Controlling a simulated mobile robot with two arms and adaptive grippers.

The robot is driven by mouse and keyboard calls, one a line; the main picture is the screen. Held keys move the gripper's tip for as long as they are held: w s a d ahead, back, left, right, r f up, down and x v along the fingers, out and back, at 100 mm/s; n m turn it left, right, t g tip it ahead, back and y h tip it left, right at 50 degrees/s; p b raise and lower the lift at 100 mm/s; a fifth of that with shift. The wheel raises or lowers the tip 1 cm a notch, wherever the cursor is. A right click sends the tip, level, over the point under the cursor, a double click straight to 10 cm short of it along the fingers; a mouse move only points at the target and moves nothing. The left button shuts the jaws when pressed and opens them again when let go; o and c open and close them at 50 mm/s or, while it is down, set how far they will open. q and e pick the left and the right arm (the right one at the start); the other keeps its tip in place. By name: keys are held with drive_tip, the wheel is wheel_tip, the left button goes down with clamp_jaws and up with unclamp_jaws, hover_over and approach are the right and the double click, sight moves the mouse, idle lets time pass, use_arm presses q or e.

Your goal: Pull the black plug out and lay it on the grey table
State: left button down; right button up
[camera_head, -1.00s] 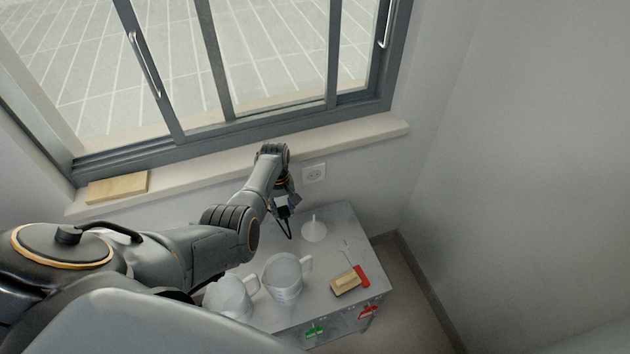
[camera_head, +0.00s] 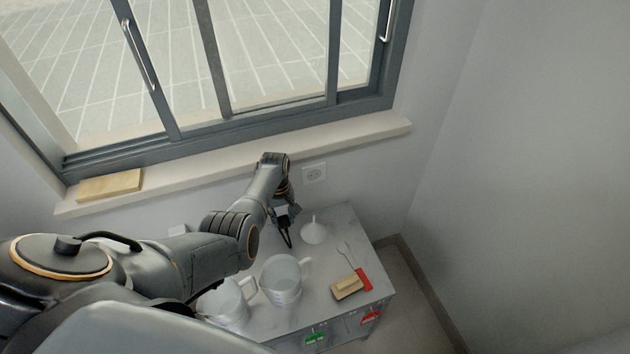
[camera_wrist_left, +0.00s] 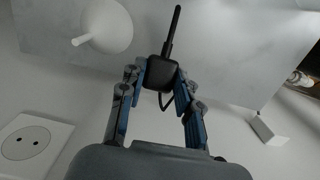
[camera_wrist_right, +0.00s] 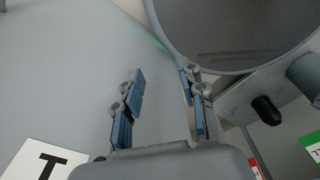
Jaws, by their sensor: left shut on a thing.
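The black plug (camera_wrist_left: 161,73) is held between the fingertips of my left gripper (camera_wrist_left: 160,80), which is shut on it. Its black cord runs up in the left wrist view. The wall socket (camera_wrist_left: 27,143) is apart from the plug, with its two holes bare. Whether the plug or cord touches the table is unclear. My right gripper (camera_wrist_right: 160,95) shows open and empty in the right wrist view.
A white funnel (camera_head: 313,232) stands just right of my left gripper. A measuring jug (camera_head: 280,278) and a white pitcher (camera_head: 225,303) stand toward the front left. A wooden block (camera_head: 346,288) and a red-handled tool (camera_head: 364,280) lie at the right. A window sill (camera_head: 215,163) runs above.

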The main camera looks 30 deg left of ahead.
sight(283, 219)
use_arm(q)
drive_tip(key=shift+f+b, duration=0.75)
drive_tip(key=shift+f, duration=0.25)
drive_tip(key=shift+f+b, duration=1.9)
drive_tip(key=shift+f, duration=0.15)
drive_tip(key=shift+f+b, duration=0.7)
drive_tip(key=shift+f, duration=0.05)
use_arm(e)
wheel_tip(283, 219, down, 7)
drive_tip(key=w+d, duration=0.1)
use_arm(q)
drive_tip(key=c, duration=0.9)
unclamp_jaws()
drive_tip(key=shift+o, duration=0.2)
drive_tip(key=shift+r, duration=0.1)
use_arm(e)
drive_tip(key=shift+a, duration=0.1)
